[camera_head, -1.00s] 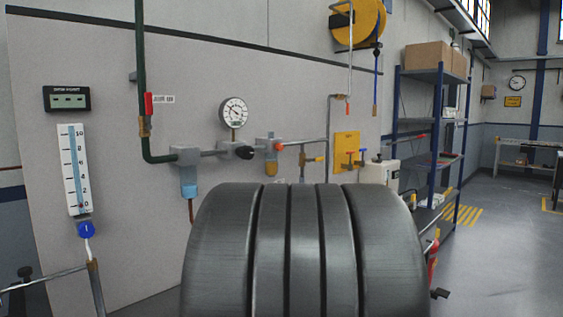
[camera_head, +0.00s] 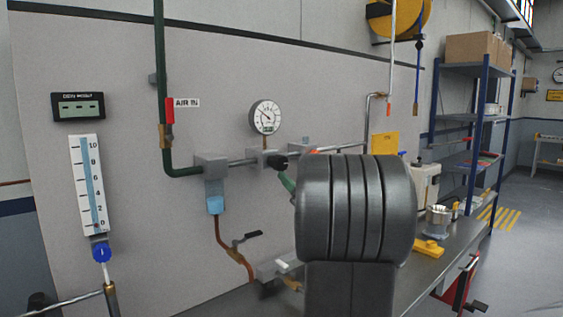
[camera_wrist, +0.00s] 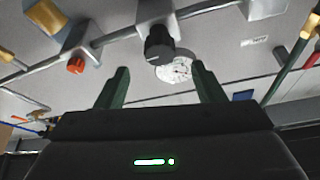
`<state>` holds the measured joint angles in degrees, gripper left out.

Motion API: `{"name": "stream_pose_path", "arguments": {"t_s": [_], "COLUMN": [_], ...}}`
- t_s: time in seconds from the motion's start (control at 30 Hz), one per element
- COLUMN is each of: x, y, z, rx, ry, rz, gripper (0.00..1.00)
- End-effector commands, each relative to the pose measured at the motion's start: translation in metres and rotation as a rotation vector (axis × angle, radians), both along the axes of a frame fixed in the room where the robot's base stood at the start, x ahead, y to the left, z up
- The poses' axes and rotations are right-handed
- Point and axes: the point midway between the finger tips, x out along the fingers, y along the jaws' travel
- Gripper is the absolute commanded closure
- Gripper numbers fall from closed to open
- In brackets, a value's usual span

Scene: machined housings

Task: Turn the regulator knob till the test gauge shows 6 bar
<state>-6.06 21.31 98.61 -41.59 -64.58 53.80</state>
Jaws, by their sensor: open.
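The black regulator knob (camera_head: 278,162) is on the grey pipe fitting on the wall panel. The round white test gauge (camera_head: 266,117) stands just above it; its dial is too small to read surely. In the wrist view the knob (camera_wrist: 158,43) is ahead, roughly between the two green fingers, with the gauge (camera_wrist: 174,70) behind it. My gripper (camera_wrist: 160,67) is open and empty, and its fingers are apart from the knob. In the head view one green finger shows below the knob; my arm hides the rest.
A green air pipe with a red valve handle (camera_head: 169,111) runs down at the left. An orange knob (camera_wrist: 75,66) is beside the regulator in the wrist view. A scale tube (camera_head: 88,185) is far left. A bench (camera_head: 425,278) with several items is at right.

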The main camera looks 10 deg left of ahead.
Motion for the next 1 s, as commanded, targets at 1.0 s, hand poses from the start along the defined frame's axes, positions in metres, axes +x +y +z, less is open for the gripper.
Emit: {"name": "stream_pose_path", "arguments": {"t_s": [1.0], "x": [0.054], "y": [0.055], "z": [0.03], "rx": [-0.001], "ry": [0.002], "rz": [-0.002], "gripper": [0.71]}}
